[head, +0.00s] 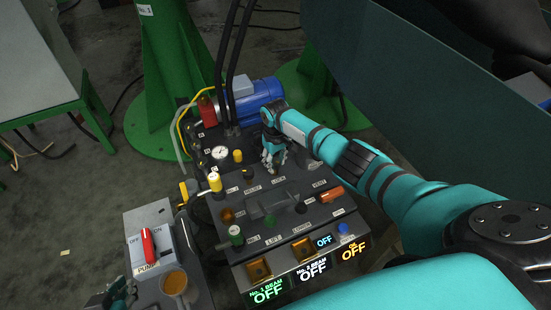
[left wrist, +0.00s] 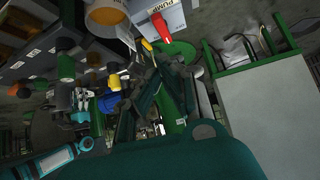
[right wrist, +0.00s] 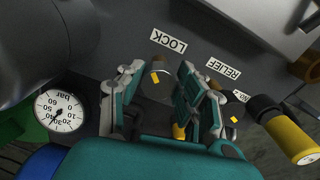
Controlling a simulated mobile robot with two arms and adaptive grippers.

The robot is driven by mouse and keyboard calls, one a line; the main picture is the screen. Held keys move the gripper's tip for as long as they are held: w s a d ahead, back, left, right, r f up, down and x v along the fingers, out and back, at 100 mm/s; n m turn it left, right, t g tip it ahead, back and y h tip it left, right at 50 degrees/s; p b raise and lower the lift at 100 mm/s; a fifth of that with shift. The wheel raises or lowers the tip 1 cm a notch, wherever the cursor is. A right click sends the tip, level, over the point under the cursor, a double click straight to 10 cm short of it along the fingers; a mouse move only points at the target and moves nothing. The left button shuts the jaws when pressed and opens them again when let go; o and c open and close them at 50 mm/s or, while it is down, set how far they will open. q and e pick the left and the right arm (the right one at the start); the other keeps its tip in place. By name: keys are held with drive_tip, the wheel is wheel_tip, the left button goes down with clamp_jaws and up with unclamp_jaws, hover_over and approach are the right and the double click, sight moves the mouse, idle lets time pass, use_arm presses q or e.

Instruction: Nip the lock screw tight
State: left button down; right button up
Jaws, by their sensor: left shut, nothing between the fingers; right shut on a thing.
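The lock screw (right wrist: 158,78) is a small dark knob with a yellow mark, beside the LOCK label (right wrist: 168,41) in the right wrist view. My right gripper (right wrist: 160,84) has a finger on each side of it and is shut on it. In the head view my right gripper (head: 271,164) points down at the back of the dark control panel (head: 245,205), and its fingers largely hide the screw. My left gripper (head: 119,294) is low at the left, by the pump box, shut and empty; its fingers also show in the left wrist view (left wrist: 166,75).
A pressure gauge (right wrist: 60,111) and a yellow-handled valve (right wrist: 291,138) flank the right gripper. The pump box (head: 150,240) has a red lever (head: 148,246). An amber cup (head: 175,284) stands near my left gripper. A blue motor (head: 257,97) lies behind the panel.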

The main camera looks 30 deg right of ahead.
drive_tip(key=m+p, duration=0.2)
drive_tip(key=m, duration=0.1)
drive_tip(key=shift+a+r, duration=0.1)
drive_tip(key=m+p, duration=0.1)
drive_tip(key=m, duration=0.1)
drive_tip(key=shift+a+m, duration=0.1)
drive_tip(key=shift+m, duration=0.3)
drive_tip(key=m, duration=0.3)
drive_tip(key=shift+m+p, duration=0.3)
drive_tip(key=shift+p, duration=0.1)
drive_tip(key=m, duration=0.3)
drive_tip(key=shift+w, duration=0.15)
use_arm(q)
drive_tip(key=s+a+f+g+y, duration=0.1)
drive_tip(key=s+a+f+g, duration=0.1)
drive_tip(key=s+g, duration=0.3)
drive_tip(key=shift+s+a+f+g, duration=0.35)
drive_tip(key=shift+s+f, duration=0.35)
drive_tip(key=shift+s, duration=1.05)
use_arm(e)
drive_tip(key=shift+m, duration=1.2)
drive_tip(key=shift+w, duration=0.1)
drive_tip(key=o, duration=1)
drive_tip(key=shift+c, duration=0.2)
use_arm(q)
drive_tip(key=shift+s, duration=0.25)
use_arm(e)
drive_tip(key=shift+o, duration=0.9)
